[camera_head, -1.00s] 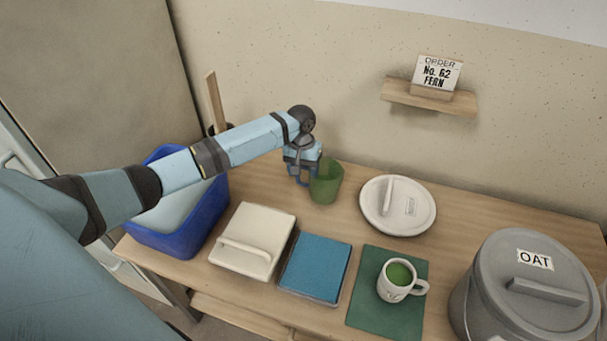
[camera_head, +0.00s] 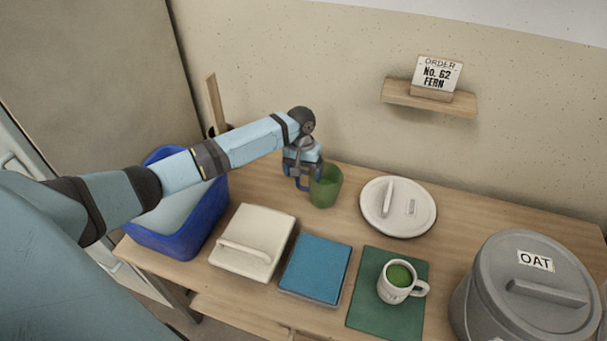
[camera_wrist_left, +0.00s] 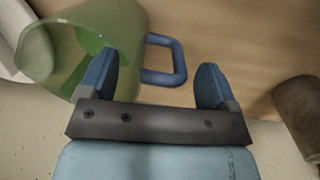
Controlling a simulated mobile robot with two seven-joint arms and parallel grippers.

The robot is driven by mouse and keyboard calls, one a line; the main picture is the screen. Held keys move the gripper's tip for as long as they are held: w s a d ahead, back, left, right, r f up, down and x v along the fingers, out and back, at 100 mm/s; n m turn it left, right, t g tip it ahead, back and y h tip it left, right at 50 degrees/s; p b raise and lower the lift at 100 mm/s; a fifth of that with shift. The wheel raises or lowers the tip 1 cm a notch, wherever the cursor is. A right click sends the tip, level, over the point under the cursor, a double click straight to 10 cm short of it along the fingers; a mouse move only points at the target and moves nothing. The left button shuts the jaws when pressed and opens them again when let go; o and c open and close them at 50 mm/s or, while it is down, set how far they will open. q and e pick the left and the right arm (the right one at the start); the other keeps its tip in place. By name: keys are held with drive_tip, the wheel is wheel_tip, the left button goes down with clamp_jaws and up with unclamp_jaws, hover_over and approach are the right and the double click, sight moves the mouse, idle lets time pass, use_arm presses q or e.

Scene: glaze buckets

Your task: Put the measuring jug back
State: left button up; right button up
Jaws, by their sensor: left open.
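The measuring jug (camera_head: 327,188) is a translucent green cup with a blue handle. It stands upright on the wooden table near the wall, left of the round white lid. My left gripper (camera_head: 304,179) is at its left side, by the handle. In the left wrist view, the jug's green body (camera_wrist_left: 62,50) is at upper left and its blue handle (camera_wrist_left: 178,62) shows between the two spread fingers of my left gripper (camera_wrist_left: 155,70). The jaws are open, with space on the right side of the handle. My right gripper is not in view.
A blue tub (camera_head: 187,232), a cream lid (camera_head: 262,232), a blue tile (camera_head: 315,268) and a green mat (camera_head: 379,321) with a mug (camera_head: 391,291) stand in front. The round white lid (camera_head: 420,205) is right of the jug. A grey OAT bucket (camera_head: 497,318) is far right.

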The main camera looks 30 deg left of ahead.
use_arm(q)
wheel_tip(320, 180, up, 11)
drive_tip(key=a+p, duration=0.1)
drive_tip(key=shift+w+p, duration=0.3)
